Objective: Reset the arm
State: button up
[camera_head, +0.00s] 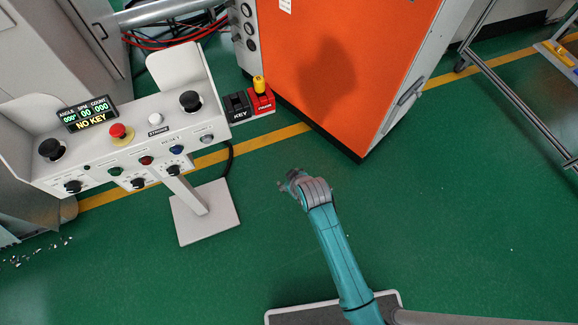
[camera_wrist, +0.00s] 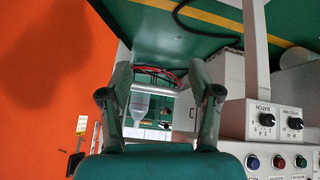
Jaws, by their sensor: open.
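My arm reaches up from the lower middle of the head view, and my gripper (camera_head: 288,182) is over the green floor, right of the control console (camera_head: 95,160). In the wrist view my gripper (camera_wrist: 160,70) shows two separated fingers with nothing held between them. The console stands on a post with a pale base plate. It carries black knobs, a red button on a yellow ring, coloured buttons and a display (camera_head: 88,113) reading NO KEY. The console's knobs and buttons also show at the right of the wrist view (camera_wrist: 276,128).
A large orange cabinet (camera_head: 350,60) stands behind my gripper. Beside it are a black KEY block (camera_head: 238,106) and a red block (camera_head: 262,99) with a yellow top. A metal frame (camera_head: 515,85) stands at the right. The floor around my gripper is clear.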

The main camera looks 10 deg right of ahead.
jog(key=s+d+r+m+t, duration=0.2)
jog(key=s+d, duration=0.2)
jog(key=s, duration=0.6)
jog(key=s+d+r+m+t, duration=0.15)
jog(key=s+d, duration=0.35)
jog(key=s, duration=0.6)
jog(key=s+d+r+m+t+h, duration=0.1)
jog(key=s+r+t, duration=0.1)
jog(key=s+r, duration=0.6)
jog(key=s+d+r+m+t+h, duration=0.1)
jog(key=s+d+r+m+t, duration=0.1)
jog(key=s+r, duration=0.6)
notch_tip(320, 180, up, 5)
jog(key=shift+s+d+f, duration=0.2)
